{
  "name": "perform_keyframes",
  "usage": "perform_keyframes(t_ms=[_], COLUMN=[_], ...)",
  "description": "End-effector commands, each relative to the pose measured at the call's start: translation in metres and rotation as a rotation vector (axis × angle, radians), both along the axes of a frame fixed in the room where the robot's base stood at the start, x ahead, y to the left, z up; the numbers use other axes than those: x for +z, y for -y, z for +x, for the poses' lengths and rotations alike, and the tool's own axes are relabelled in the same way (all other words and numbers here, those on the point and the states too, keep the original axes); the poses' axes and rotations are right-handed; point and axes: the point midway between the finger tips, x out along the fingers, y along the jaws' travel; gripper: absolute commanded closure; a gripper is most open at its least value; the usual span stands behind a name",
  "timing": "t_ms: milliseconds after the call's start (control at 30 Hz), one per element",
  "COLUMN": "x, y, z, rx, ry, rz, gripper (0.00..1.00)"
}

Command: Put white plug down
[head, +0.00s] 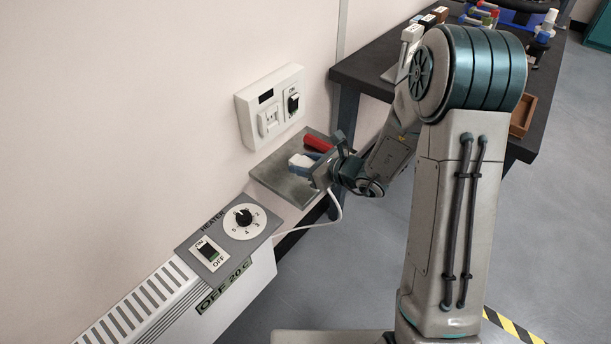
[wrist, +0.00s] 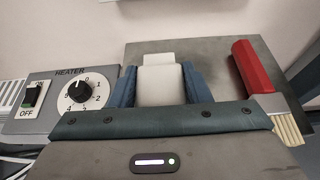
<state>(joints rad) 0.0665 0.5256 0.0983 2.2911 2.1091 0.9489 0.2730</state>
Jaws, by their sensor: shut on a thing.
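My gripper (head: 306,168) is shut on the white plug (wrist: 160,85), with one blue finger on each side of it in the wrist view. In the head view the plug (head: 299,160) is at the grey plate (head: 275,184) by the wall, partly hidden by my gripper. I cannot tell whether the plug touches the plate. A white cord runs from beneath my gripper towards the heater. The grey plate also shows around the plug in the wrist view (wrist: 215,58).
A red-handled brush (wrist: 253,68) lies on the plate, right of my gripper. A wall socket unit (head: 270,108) is above the plate. The heater panel (head: 228,238) with dial and switch is to the left. A dark table (head: 362,74) with several objects stands behind.

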Motion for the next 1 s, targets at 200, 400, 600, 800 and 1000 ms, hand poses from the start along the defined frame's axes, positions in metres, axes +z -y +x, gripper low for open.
perform_keyframes(t_ms=[200, 400, 600, 800, 1000], x=[-0.031, -0.039, -0.041, -0.042, -0.042], y=[0.000, 0.000, 0.000, 0.000, 0.000], z=[-0.001, 0.000, 0.000, 0.000, 0.000], rx=[0.000, 0.000, 0.000, 0.000, 0.000], ry=[-0.005, 0.000, -0.001, -0.001, -0.001], rz=[0.000, 0.001, 0.001, 0.001, 0.001], gripper=[0.84, 0.84, 0.84, 0.35, 0.35])
